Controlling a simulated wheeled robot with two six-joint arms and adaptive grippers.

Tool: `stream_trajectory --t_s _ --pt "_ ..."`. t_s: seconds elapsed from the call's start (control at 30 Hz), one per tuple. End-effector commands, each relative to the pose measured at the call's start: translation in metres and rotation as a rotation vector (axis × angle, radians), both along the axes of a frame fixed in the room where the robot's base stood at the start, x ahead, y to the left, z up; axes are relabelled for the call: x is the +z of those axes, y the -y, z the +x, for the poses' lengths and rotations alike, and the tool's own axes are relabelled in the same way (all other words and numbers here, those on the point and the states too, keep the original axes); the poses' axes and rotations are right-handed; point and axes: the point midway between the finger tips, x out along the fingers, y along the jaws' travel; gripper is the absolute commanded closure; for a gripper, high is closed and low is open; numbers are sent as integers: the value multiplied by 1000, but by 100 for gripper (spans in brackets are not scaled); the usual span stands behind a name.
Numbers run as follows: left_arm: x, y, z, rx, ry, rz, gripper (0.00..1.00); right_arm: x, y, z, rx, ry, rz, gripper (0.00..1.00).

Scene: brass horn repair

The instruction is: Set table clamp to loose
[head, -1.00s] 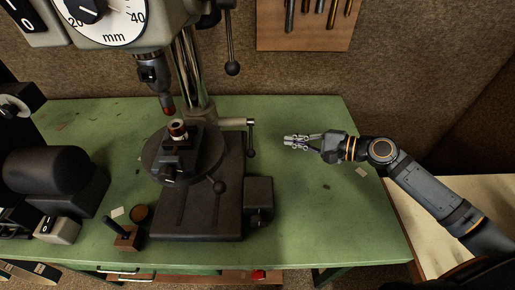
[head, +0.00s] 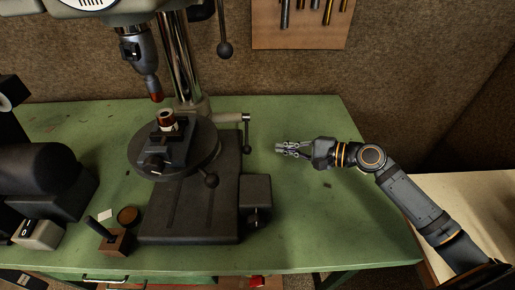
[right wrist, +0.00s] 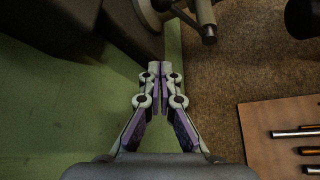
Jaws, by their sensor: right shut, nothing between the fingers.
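The table clamp is a pale arm (head: 228,117) at the right of the drill press column, with a dark lever (head: 247,135) hanging down from its end. In the right wrist view the pale clamp arm (right wrist: 205,14) shows at the top, beyond the fingertips. The round drill table (head: 199,158) carries a dark vise with a small copper-coloured piece in it. My right gripper (head: 279,149) is to the right of the lever, apart from it, pointing left. Its fingers are shut and empty, also in the right wrist view (right wrist: 166,68). My left gripper is out of view.
The drill press base (head: 190,215) and a dark box (head: 256,192) stand below the clamp. A feed lever with a black knob (head: 225,49) hangs above. The green bench (head: 310,215) is clear around my right gripper. A tool board (head: 300,25) hangs behind.

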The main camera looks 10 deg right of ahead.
Motion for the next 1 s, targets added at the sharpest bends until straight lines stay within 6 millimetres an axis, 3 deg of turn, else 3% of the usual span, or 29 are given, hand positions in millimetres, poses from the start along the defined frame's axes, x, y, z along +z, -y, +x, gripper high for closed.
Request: stream_trajectory --t_s 0.53,0.7,1.0 --pt "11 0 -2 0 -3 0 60 -18 -67 52 -2 -4 8 100" --pt "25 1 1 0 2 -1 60 -5 -73 28 -3 -4 -3 100" --pt "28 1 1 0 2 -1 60 -2 -77 18 -4 -5 -1 100"
